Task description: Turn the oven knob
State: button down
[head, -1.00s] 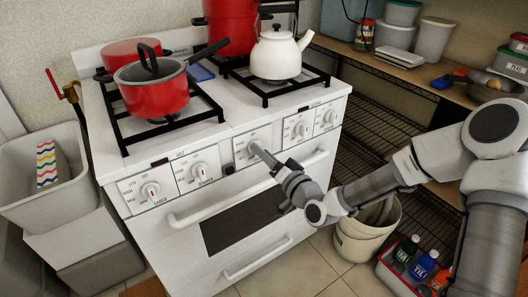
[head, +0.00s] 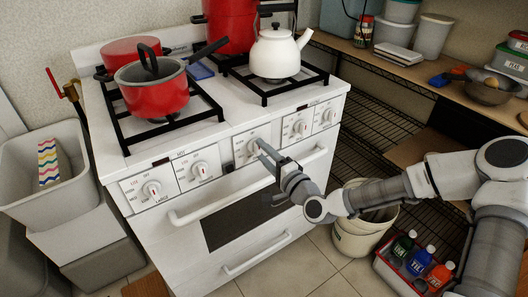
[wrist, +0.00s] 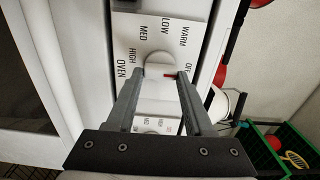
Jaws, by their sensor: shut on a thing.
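The oven knob (wrist: 158,66) is a round white knob with a red mark, on a white dial plate lettered OVEN, HIGH, MED, LOW, WARM and OFF. In the wrist view its red mark lies beside the right fingertip, on the side of the OFF lettering. My gripper (wrist: 160,78) is shut on the knob, one finger on each side. In the head view my gripper (head: 264,152) reaches the middle dial plate of the white stove (head: 240,200) from the front right and hides most of the knob.
Other knobs (head: 152,188) sit on both sides along the panel. The oven handle (head: 205,208) runs just below my gripper. A red pot (head: 155,98) and white kettle (head: 275,55) stand on the burners. A bucket (head: 358,242) and bottle crate (head: 420,282) stand on the floor at right.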

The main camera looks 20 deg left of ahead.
jog(key=shift+s, duration=0.1)
dwell(0.3)
jog(key=shift+c, duration=1.4)
grip_release()
jog(key=p+v, duration=0.3)
jog(key=v, duration=1.4)
jog(key=shift+d+p, duration=0.2)
jog(key=shift+p, duration=0.15)
